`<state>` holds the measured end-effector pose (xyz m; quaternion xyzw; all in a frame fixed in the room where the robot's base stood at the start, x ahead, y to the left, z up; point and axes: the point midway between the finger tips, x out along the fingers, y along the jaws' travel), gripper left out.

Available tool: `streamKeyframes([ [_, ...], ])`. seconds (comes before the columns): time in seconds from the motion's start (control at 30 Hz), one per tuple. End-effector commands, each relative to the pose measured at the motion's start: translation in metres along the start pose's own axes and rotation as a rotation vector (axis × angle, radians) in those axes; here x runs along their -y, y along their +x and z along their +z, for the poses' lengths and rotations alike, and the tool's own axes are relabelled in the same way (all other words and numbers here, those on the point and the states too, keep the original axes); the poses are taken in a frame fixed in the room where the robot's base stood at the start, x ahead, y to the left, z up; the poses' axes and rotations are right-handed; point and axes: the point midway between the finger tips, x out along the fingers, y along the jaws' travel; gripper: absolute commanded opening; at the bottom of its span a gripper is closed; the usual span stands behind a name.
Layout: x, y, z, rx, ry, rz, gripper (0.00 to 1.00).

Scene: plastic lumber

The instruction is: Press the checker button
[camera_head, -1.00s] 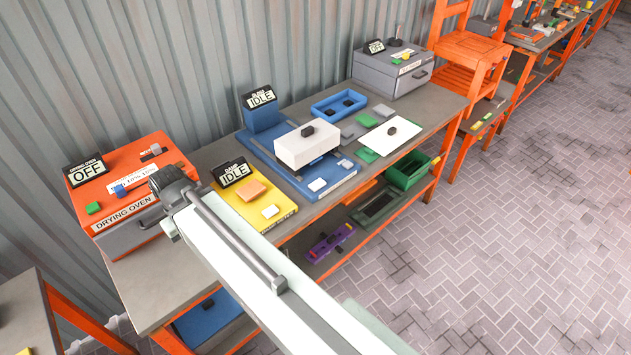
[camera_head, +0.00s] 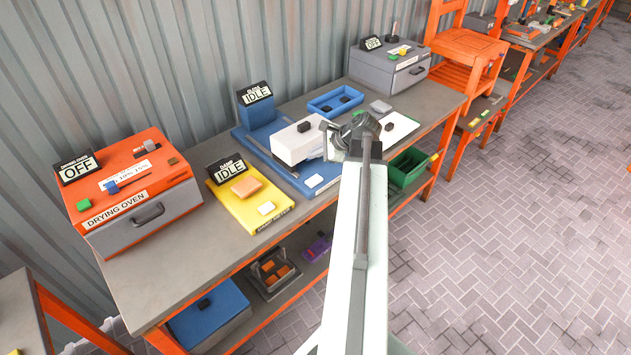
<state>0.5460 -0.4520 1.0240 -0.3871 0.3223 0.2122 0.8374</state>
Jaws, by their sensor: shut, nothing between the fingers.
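My gripper (camera_head: 333,136) is at the far end of my pale arm, over the right side of the blue station, near its white block. It looks shut and empty; its fingertips are small and partly hidden. The blue station (camera_head: 238,133) has an IDLE sign and a white button (camera_head: 314,181) at its front right. The yellow station (camera_head: 275,224) has a DAMP IDLE sign (camera_head: 226,170), a tan block (camera_head: 245,187) and a white button (camera_head: 266,208). The lettering on both stations is too small to tell which one is the checker.
An orange drying oven (camera_head: 184,189) marked OFF stands at the left of the bench. A blue tray (camera_head: 313,107) and a grey machine (camera_head: 360,70) are at the back right. A green bin (camera_head: 397,176) is below the bench's right edge.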

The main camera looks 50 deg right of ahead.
Motion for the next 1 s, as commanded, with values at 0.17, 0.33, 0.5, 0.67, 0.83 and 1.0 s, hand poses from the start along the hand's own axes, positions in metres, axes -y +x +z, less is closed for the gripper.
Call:
streamKeyframes([
  [0.17,0.004,-0.006,-0.008,-0.001,0.036,-0.019,0.0],
  [0.33,0.003,-0.006,-0.008,-0.001,0.034,-0.018,0.0],
  [0.5,0.001,-0.003,-0.01,-0.001,0.033,-0.017,0.0],
  [0.67,-0.007,0.008,-0.017,-0.001,0.032,-0.017,0.0],
  [0.83,-0.019,0.025,-0.03,-0.001,0.032,-0.017,0.0],
  [1.0,-0.033,0.044,-0.043,-0.001,0.032,-0.017,0.0],
])
